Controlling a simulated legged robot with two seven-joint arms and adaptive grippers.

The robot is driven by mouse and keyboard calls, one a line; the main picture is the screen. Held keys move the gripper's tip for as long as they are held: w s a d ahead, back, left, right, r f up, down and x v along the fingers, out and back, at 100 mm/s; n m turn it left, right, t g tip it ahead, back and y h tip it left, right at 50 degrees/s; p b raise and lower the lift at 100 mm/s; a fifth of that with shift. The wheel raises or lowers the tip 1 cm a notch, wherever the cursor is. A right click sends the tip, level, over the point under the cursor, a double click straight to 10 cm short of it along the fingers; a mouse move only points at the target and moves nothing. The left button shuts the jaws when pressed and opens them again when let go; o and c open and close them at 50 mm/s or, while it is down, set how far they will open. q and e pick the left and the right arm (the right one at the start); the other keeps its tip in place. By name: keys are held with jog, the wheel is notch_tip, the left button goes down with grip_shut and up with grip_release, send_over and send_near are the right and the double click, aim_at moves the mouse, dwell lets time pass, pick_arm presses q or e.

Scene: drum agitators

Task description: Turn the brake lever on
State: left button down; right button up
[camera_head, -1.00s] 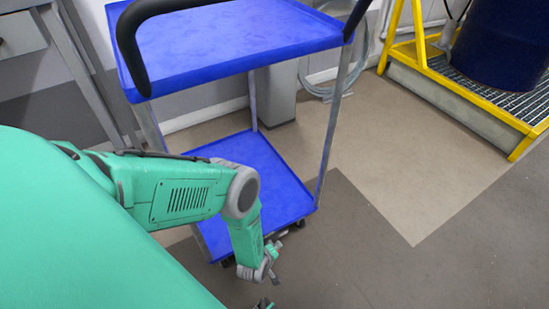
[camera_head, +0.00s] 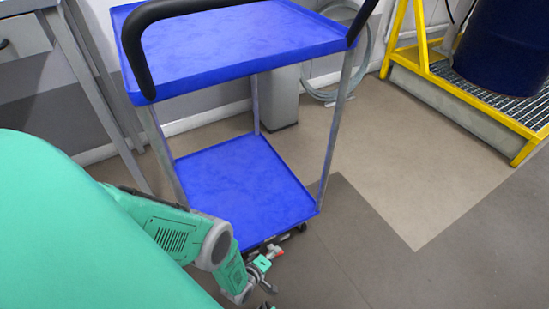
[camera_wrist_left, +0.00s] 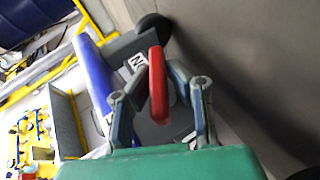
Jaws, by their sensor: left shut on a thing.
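The brake lever is a small red lever (camera_wrist_left: 158,88) low at the blue cart's near corner. In the left wrist view it stands between the two grey fingers of my left gripper (camera_wrist_left: 158,72), which is shut on it. In the head view, my left gripper (camera_head: 268,262) is low at the near corner of the cart's bottom shelf (camera_head: 235,180). A small red spot (camera_head: 278,251) shows at its tip. The fingers partly hide the lever's base. My right gripper is not in view.
The cart's top shelf (camera_head: 235,45) and black handle (camera_head: 140,50) stand above my left arm. A yellow-framed grate platform (camera_head: 500,105) with a dark blue drum (camera_head: 505,40) is at the right. The floor (camera_head: 420,250) right of the cart is clear.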

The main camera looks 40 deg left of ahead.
pick_arm(q)
jog(key=shift+s+d+f, duration=0.1)
jog(key=shift+s+d, duration=0.05)
jog(key=shift+s, duration=0.1)
jog(key=c, duration=1.6)
grip_release()
jog(key=shift+o, duration=0.2)
jog(key=shift+w, duration=0.1)
jog(key=shift+w+r, duration=0.1)
jog(key=shift+r, duration=0.85)
notch_tip(320, 180, up, 8)
jog(key=shift+w+d, duration=0.1)
jog(key=shift+w, duration=0.05)
jog(key=shift+r, duration=0.1)
jog(key=shift+s, duration=0.2)
